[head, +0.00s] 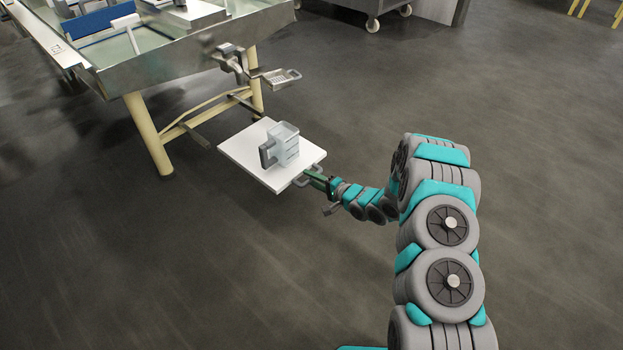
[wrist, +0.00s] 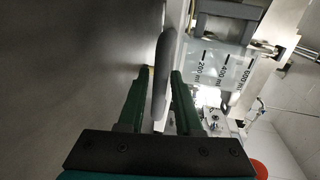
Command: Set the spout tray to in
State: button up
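The spout tray appears to be the flat white square tray (head: 240,153), standing out from the table over the floor, with a grey bar handle (head: 303,181) on its near right edge. A clear grey measuring jug (head: 283,146) stands on it. My gripper (head: 308,174) is at this handle. In the wrist view, the handle (wrist: 163,80) runs between the two green fingers of my gripper (wrist: 160,75). The fingers are close to the bar, but whether both press on it is unclear. Jug markings (wrist: 222,68) show beyond the handle.
The steel press table (head: 165,62) stands at upper left on cream legs (head: 149,133). A metal spout fitting with a small perforated plate (head: 277,77) juts from its corner, behind the tray. A wheeled cart is at the top.

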grip_shut()
dwell(1.1)
